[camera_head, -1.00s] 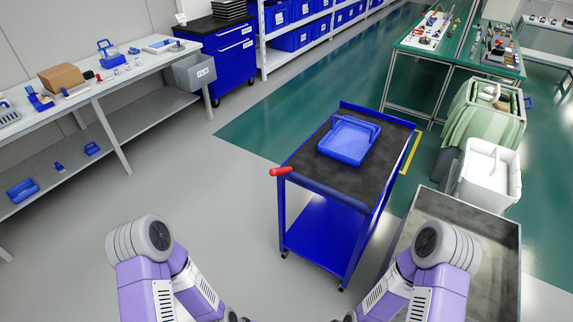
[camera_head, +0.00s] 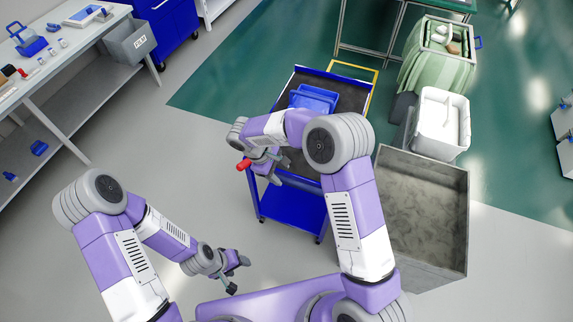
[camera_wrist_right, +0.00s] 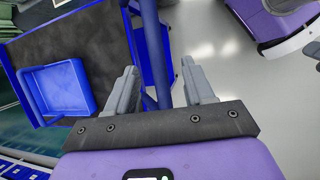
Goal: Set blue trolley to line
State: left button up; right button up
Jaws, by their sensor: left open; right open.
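The blue trolley (camera_head: 290,207) stands upright in the middle of the head view, with a black top and a lower blue shelf. Its handle bar has a red end (camera_head: 243,165); my right arm hides much of the bar. A yellow floor line (camera_head: 353,66) runs behind the trolley and along its right side. My right gripper (camera_head: 266,166) is open at the handle. In the right wrist view, a blue bar (camera_wrist_right: 151,45) passes between its spread fingers (camera_wrist_right: 160,88), with visible gaps. My left gripper (camera_head: 235,268) is open and empty over the floor, left of the trolley.
A blue tray (camera_head: 315,97) lies on the trolley top. A grey open bin (camera_head: 424,262), a white tub (camera_head: 441,120) and a green-draped container (camera_head: 440,68) stand close on the right. A workbench (camera_head: 62,72) is at the left. The grey floor between bench and trolley is clear.

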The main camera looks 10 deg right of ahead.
aim_at(290, 181)
jog(key=shift+w+d+f, duration=0.25)
jog(key=shift+w+f, duration=0.05)
jog(key=shift+f, duration=0.15)
jog(key=shift+w+d+f, duration=0.25)
jog(key=shift+f, duration=0.2)
jog(key=x, duration=0.4)
jog(key=shift+s+d+f, duration=0.2)
jog(key=shift+s+f, duration=0.1)
jog(key=shift+s, duration=0.05)
jog(key=shift+w+d+f, duration=0.1)
jog(key=shift+d+f, duration=0.05)
jog(key=shift+f, duration=0.15)
jog(key=shift+c, duration=0.5)
grip_shut()
